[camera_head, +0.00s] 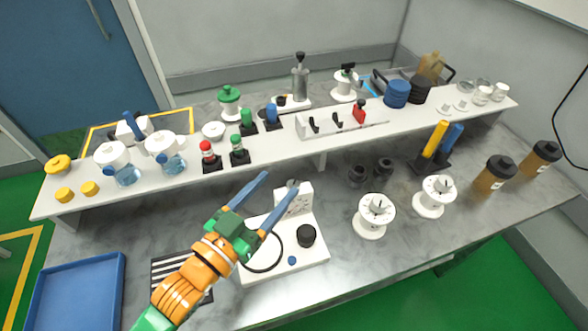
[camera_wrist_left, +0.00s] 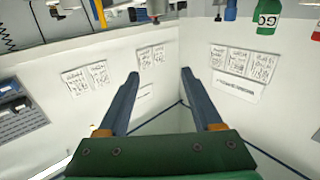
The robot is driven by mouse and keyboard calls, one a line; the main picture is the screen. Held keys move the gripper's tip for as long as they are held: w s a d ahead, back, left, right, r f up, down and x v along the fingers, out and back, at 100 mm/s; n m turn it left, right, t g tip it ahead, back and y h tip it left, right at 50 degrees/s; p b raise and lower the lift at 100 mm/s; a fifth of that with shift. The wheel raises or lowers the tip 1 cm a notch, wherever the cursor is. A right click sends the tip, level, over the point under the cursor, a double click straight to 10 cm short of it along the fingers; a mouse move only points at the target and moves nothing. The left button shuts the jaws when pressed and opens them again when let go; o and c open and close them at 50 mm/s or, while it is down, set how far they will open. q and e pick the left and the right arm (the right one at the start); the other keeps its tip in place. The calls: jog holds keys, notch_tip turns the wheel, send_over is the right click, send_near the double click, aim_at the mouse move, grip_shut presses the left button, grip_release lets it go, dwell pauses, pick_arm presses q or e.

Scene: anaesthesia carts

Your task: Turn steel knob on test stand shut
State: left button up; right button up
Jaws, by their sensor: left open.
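The white test stand (camera_head: 312,257) sits on the grey marbled worktop, with an upright white panel (camera_head: 300,204) at its back and a black knob (camera_head: 306,235) on its base. A small grey part, perhaps the steel knob (camera_head: 291,183), shows at the panel's top, close to one finger; its setting cannot be read. My left gripper (camera_head: 281,179) is open, its two blue fingers spread above the stand. In the left wrist view the fingers (camera_wrist_left: 158,76) are apart with nothing between them, and no knob is clearly visible there. My right gripper is not in view.
A raised white shelf (camera_head: 280,150) with several bottles and fittings runs behind the stand. White spools (camera_head: 372,222) stand to the right. A blue tray (camera_head: 75,290) and a striped mat (camera_head: 165,268) lie to the left. Printed labels (camera_wrist_left: 88,78) show on white surfaces.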

aim_at(293, 184)
pick_arm(q)
notch_tip(293, 184, down, 8)
jog(key=r+b, duration=0.1)
jog(key=b, duration=0.6)
jog(key=p+x, duration=0.2)
jog(key=x, duration=0.5)
jog(key=shift+a, duration=0.2)
jog(key=shift+w+d+f, duration=0.15)
jog(key=shift+w+d, duration=0.15)
jog(key=shift+w, duration=0.15)
jog(key=shift+s+a, duration=0.1)
grip_shut()
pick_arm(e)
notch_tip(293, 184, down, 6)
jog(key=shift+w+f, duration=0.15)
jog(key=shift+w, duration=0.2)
